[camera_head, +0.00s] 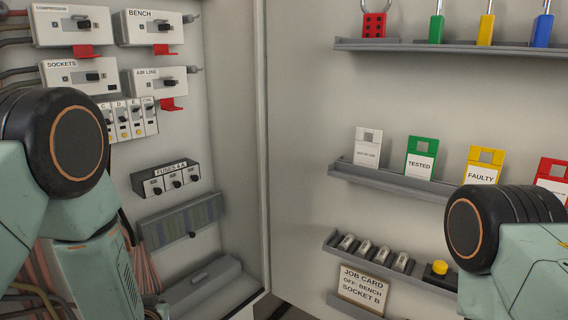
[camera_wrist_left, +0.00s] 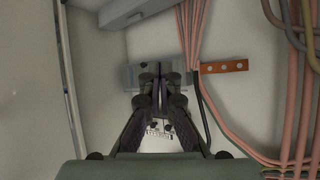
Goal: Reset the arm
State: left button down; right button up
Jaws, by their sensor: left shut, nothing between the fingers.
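My left gripper (camera_wrist_left: 159,82) shows in the left wrist view with its dark fingers together and nothing between them. It is in front of a pale cabinet wall, over a grey-green transparent-looking strip (camera_wrist_left: 130,76). In the head view my left arm comes in from the left in front of the cabinet, and the gripper is mostly hidden at the lower left edge. My right arm comes in from the right, in front of the door shelves. My right gripper is out of view.
The cabinet holds switch boxes such as BENCH (camera_head: 149,27) and SOCKETS (camera_head: 80,76), and a fuse block (camera_head: 166,181). The door has a padlock shelf (camera_head: 430,46), a tag shelf (camera_head: 385,181) and a job card (camera_head: 361,287). Pink cables (camera_wrist_left: 190,40) run close beside my left gripper.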

pick_arm(q)
jog(key=s+d+f+g+h, duration=0.1)
jog(key=s+f+g, duration=0.2)
jog(key=s, duration=0.9)
jog(key=s+d+f+m+g+h, duration=0.1)
jog(key=s+d+f+g, duration=0.1)
jog(key=s+f+g, duration=0.2)
jog(key=s+d+f+m+g+h, duration=0.1)
jog(key=s+f+g, duration=0.3)
jog(key=s, duration=1.6)
notch_tip(320, 180, down, 4)
jog(key=shift+s+d+f+h, duration=0.1)
jog(key=shift+s+d+h, duration=0.2)
jog(key=shift+d, duration=0.25)
jog(key=shift+s+a, duration=0.1)
